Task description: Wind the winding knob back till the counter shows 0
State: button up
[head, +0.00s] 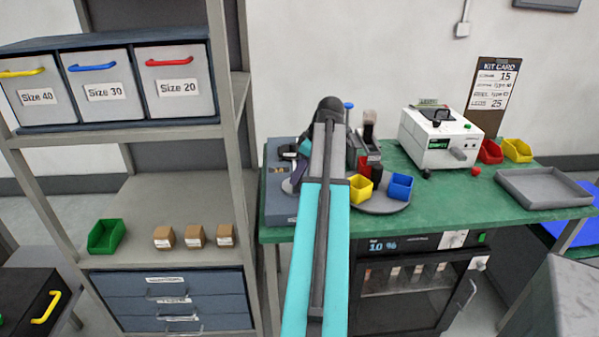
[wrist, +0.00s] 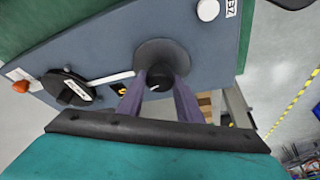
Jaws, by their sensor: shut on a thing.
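In the wrist view the winding knob (wrist: 159,84) is a dark round knob with a small white mark, on a wide grey collar on a blue-grey panel. My gripper (wrist: 160,88) has its two purple-grey fingers closed on either side of it. A small dark window with a yellow mark (wrist: 120,88), perhaps the counter, sits left of the knob; its figure is too small to read. In the head view the blue-grey unit (head: 280,207) stands at the bench's left end. My arm hides the knob there, and my gripper (head: 298,172) shows only partly.
The wrist view shows a black handle (wrist: 66,88), an orange knob (wrist: 20,87) and a white button (wrist: 208,10) on the panel. On the green bench (head: 450,205), yellow (head: 358,190) and blue (head: 400,187) bins stand close right of my arm. A white machine (head: 440,140) stands further right.

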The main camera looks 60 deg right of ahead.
jog(key=m+h, duration=0.1)
jog(key=m, duration=0.1)
jog(key=m+p, duration=0.1)
jog(key=m, duration=0.1)
jog(key=m+h+p, duration=0.1)
jog(key=m, duration=0.1)
jog(key=shift+a+r+m+h, duration=0.1)
jog(key=shift+a+m+h, duration=0.2)
jog(key=shift+a, duration=0.05)
jog(key=m+p, duration=0.1)
jog(key=m, duration=0.1)
jog(key=m+g+h, duration=0.1)
jog(key=m, duration=0.1)
jog(key=m+g+h+p, duration=0.1)
jog(key=m, duration=0.1)
jog(key=shift+w+m+p, duration=0.25)
jog(key=shift+m+p, duration=0.05)
jog(key=m, duration=0.2)
jog(key=m+g+p, duration=0.1)
jog(key=m, duration=0.1)
jog(key=shift+w+m+g+h, duration=0.2)
jog(key=shift+m+g+h, duration=0.1)
jog(key=shift+m+g, duration=0.7)
jog(key=shift+m, duration=1)
jog(key=shift+a, duration=0.1)
jog(key=o, duration=1)
jog(key=shift+o, duration=0.2)
jog(key=shift+a+r, duration=0.1)
